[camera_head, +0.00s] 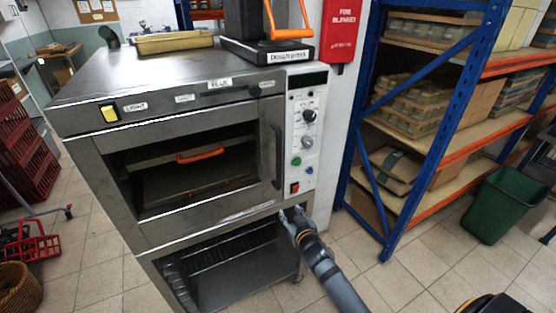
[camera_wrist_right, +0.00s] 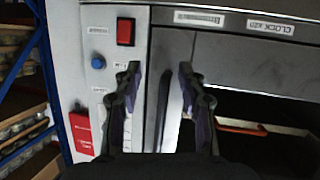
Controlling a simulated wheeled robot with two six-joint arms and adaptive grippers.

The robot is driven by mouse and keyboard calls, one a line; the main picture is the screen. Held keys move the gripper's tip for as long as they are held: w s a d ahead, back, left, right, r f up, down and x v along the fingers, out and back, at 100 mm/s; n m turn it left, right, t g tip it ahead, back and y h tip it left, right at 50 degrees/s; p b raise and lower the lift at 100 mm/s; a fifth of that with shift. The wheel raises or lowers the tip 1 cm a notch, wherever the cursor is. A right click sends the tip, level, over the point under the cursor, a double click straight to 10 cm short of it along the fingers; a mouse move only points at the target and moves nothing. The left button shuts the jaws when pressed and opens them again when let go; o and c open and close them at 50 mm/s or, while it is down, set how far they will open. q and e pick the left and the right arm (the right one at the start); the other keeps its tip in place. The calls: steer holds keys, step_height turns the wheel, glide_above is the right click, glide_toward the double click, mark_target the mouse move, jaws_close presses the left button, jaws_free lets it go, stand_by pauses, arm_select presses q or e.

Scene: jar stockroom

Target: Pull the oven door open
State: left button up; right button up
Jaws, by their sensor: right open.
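The oven (camera_head: 170,150) is a steel box with a dark-windowed door (camera_head: 130,221), which looks shut. Its dark vertical handle (camera_head: 278,157) is on the door's right side. My right gripper (camera_head: 292,212) is open and empty, below the handle near the oven's lower right corner. In the right wrist view, the open fingers of my right gripper (camera_wrist_right: 160,72) point at the oven front. The handle (camera_wrist_right: 172,110) shows as a dark bar between them, and I cannot tell whether they touch it. My left gripper is out of view.
A control panel (camera_head: 307,100) with knobs and a red switch (camera_head: 294,187) borders the door on the right. A blue-and-orange shelf rack (camera_head: 410,190) and a green bin (camera_head: 503,205) stand farther right. Red crates (camera_head: 25,150) stand at left.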

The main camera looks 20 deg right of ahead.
mark_target(280, 156)
step_height(280, 156, up, 18)
steer(key=a+t, duration=0.2)
steer(key=t, duration=0.2)
steer(key=shift+m, duration=0.4)
steer(key=w+p, duration=0.1)
steer(key=w, duration=0.2)
steer(key=w+d+p, duration=0.1)
steer(key=w, duration=0.2)
steer(key=w+d+p, duration=0.1)
steer(key=w, duration=0.3)
steer(key=shift+d+f, duration=0.15)
steer(key=shift+f, duration=0.1)
jaws_close()
steer(key=shift+w+f, duration=0.1)
